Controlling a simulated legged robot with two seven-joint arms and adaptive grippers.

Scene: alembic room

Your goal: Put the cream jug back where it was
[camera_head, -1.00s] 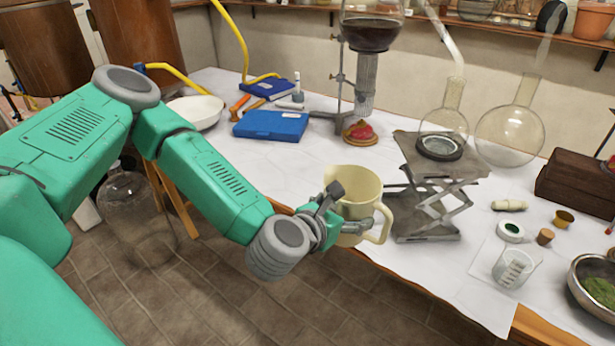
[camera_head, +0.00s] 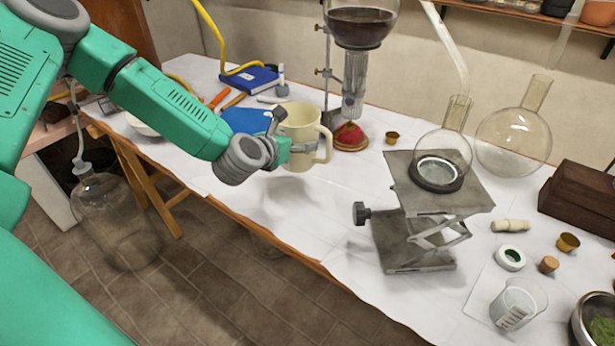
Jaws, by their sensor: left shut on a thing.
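The cream jug (camera_head: 300,128) is a pale yellow vessel with a handle on its right side. It looks upright and hangs above the white-covered table (camera_head: 285,215), with a soft shadow on the cloth below it. My left gripper (camera_head: 290,148) reaches in from the left and is shut on the jug at its near left side; the jug's lower left part is partly hidden by the fingers. My right gripper is not in view.
A lab jack (camera_head: 420,225) bearing a round flask (camera_head: 445,150) stands right of the jug. Close behind the jug are a stand with dark liquid in a flask (camera_head: 360,28), a red item on a wooden disc (camera_head: 350,138) and a blue case (camera_head: 245,120). The cloth between jug and jack is clear.

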